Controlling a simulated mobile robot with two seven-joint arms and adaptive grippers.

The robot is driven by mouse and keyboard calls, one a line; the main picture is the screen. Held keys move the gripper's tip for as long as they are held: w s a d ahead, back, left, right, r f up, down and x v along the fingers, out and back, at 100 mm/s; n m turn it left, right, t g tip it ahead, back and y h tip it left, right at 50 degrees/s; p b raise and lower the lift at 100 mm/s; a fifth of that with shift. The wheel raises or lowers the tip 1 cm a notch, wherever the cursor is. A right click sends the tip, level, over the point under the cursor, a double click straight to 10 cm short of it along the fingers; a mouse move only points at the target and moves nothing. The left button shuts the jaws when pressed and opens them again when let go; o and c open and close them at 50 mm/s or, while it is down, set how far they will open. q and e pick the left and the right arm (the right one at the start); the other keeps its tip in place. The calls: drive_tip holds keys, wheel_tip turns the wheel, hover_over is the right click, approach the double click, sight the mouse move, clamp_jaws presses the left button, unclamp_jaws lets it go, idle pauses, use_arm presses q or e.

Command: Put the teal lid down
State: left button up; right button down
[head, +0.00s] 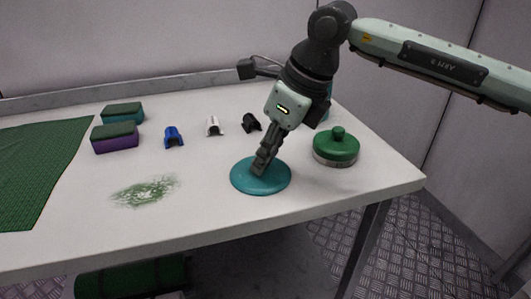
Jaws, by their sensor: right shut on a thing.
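The teal lid (262,182) is a round disc at the front right-hand part of the white table (215,217). My right gripper (262,167) points down over it, its fingers shut on the lid's middle. The fingers hide the part they grip. The lid looks level and at or very close to the tabletop; I cannot tell whether it touches. My left gripper is not in the picture.
A green-lidded round container (336,147) stands close right of the teal lid. A teal object (328,103) is partly hidden behind my right arm. Blue (174,137), white (213,126) and black (251,122) clips, two sponges (115,137) (123,112), a green smear (145,191) and a green mat (40,170) lie leftward.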

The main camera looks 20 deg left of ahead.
drive_tip(key=c, duration=1.4)
unclamp_jaws()
drive_tip(key=shift+c, duration=0.2)
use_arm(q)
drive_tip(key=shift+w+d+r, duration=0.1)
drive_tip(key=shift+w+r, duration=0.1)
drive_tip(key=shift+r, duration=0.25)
use_arm(e)
drive_tip(key=shift+r, duration=0.15)
drive_tip(key=shift+v, duration=1.15)
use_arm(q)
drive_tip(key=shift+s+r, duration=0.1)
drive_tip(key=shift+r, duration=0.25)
use_arm(e)
drive_tip(key=v, duration=0.9)
drive_tip(key=shift+r, duration=0.25)
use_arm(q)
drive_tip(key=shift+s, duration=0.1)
use_arm(e)
drive_tip(key=shift+s+d, duration=0.1)
